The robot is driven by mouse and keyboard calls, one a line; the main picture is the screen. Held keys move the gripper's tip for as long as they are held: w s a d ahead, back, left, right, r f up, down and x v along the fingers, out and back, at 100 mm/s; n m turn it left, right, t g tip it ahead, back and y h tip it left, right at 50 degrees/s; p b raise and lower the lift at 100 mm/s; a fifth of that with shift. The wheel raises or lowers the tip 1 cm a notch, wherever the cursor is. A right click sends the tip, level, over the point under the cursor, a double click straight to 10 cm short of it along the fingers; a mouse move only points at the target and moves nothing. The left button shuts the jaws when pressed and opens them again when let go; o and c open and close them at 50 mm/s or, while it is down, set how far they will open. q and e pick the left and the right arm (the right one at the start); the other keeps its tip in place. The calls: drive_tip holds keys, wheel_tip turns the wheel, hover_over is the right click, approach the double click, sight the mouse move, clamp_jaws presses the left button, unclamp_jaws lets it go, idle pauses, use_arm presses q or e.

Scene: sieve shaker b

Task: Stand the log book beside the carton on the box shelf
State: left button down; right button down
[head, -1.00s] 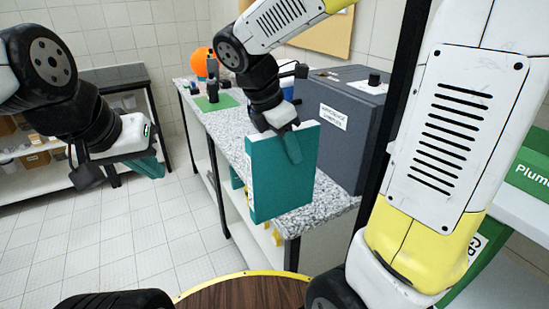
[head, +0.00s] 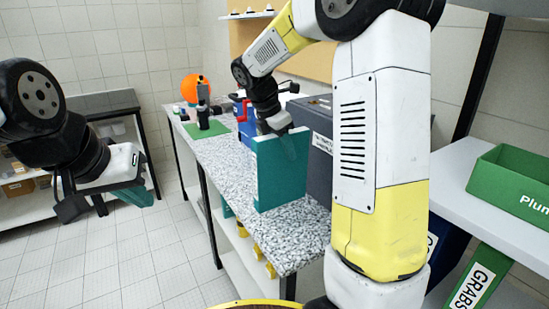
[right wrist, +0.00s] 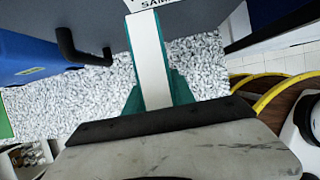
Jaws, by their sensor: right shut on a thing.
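The teal log book (head: 282,170) with a pale edge is held upright by my right gripper (head: 275,123), above the speckled bench. In the right wrist view its white edge (right wrist: 149,60) runs up from the gripper (right wrist: 160,122), with teal covers either side. My left gripper (head: 103,200) is open and empty, hanging over the floor at left. Small brown boxes (head: 18,188) sit on a low shelf (head: 20,216) at far left; I cannot tell whether one is the carton or whether this is the box shelf.
The speckled bench (head: 222,185) carries a grey case (head: 318,175), a blue box (head: 246,128), an orange ball (head: 195,87) and a green mat (head: 206,129). A green bin (head: 515,180) stands on a white shelf at right. Tiled floor at left is clear.

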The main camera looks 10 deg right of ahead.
sight(285, 159)
drive_tip(key=shift+w+f, duration=0.15)
drive_tip(key=shift+f, duration=1.6)
drive_tip(key=c, duration=1)
unclamp_jaws()
drive_tip(key=shift+f, duration=0.15)
drive_tip(key=shift+c, duration=0.2)
